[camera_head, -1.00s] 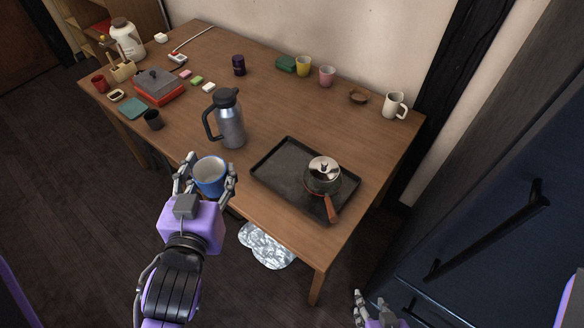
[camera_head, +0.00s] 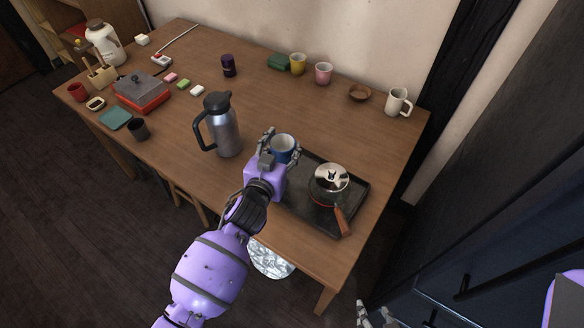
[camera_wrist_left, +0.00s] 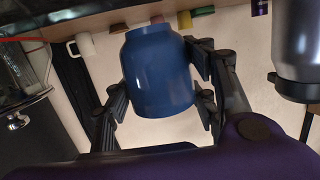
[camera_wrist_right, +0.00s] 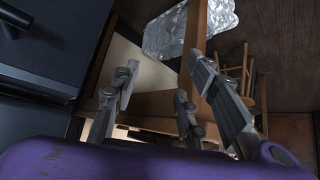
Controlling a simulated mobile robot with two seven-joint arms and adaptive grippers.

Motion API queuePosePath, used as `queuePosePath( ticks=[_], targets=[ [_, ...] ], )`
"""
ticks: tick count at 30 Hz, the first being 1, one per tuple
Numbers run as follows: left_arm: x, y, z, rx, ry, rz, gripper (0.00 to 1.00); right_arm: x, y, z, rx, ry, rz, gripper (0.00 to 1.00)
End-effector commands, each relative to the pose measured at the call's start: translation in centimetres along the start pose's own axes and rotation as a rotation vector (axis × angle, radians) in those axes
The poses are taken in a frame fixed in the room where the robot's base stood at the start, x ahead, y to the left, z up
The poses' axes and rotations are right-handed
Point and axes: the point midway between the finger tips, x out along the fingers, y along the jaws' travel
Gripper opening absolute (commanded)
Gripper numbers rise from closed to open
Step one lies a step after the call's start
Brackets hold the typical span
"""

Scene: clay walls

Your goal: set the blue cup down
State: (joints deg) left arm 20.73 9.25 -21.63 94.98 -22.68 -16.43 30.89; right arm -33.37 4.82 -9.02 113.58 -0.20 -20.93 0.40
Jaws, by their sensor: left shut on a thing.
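The blue cup (camera_head: 283,148) is upright, with a pale inside, near the back left corner of the black tray (camera_head: 351,217). My left gripper (camera_head: 279,143) is shut on it, fingers on both sides. In the left wrist view the blue cup (camera_wrist_left: 158,75) fills the space between the fingers of my left gripper (camera_wrist_left: 158,90). I cannot tell whether its base touches anything. My right gripper (camera_wrist_right: 165,100) is open and empty, below the table edge; only its fingertips (camera_head: 372,315) show at the bottom of the head view.
A pan with a shiny lid (camera_head: 331,178) stands on the tray, its brown handle toward the front. A steel jug (camera_head: 222,130) stands left of the cup. Pink (camera_head: 323,74) and yellow (camera_head: 298,64) cups and a brown bowl (camera_head: 360,93) line the back. The table behind the tray is clear.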

Motion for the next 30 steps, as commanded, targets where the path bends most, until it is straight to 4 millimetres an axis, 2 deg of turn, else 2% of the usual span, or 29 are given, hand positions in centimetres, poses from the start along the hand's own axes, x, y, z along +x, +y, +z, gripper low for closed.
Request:
queuePosePath(
  ticks=[1, 8, 15, 22, 27, 28, 30],
  targets=[
    [0.2, 0.1, 1.1, -0.002, -0.003, 0.000, 0.21, 0.1, 0.0, 0.3, 0.000, -0.004, 0.000, 0.40],
    [0.6, 0.1, 2.8, -0.001, 0.001, 0.000, 0.21, 0.2, -0.1, 0.3, -0.001, -0.001, -0.001, 0.40],
    [1.1, 0.1, 6.0, -0.002, -0.001, 0.000, 0.21, 0.7, -0.4, 0.4, 0.003, 0.001, -0.002, 0.40],
    [1.2, 0.1, 5.8, 0.000, 0.003, 0.000, 0.21, 0.9, -0.4, 0.0, 0.004, 0.007, -0.003, 0.40],
    [1.2, 0.1, 6.4, -0.001, 0.001, 0.000, 0.21, 1.0, -0.4, 0.6, 0.003, -0.001, -0.003, 0.40],
    [1.2, 0.1, 6.4, -0.001, 0.000, 0.000, 0.55, 1.0, -0.4, 0.6, 0.003, -0.001, -0.003, 0.40],
    [1.2, 0.1, 6.3, 0.000, 0.000, 0.000, 0.60, 1.0, -0.4, 0.7, 0.002, -0.004, -0.003, 0.40]
  ],
)
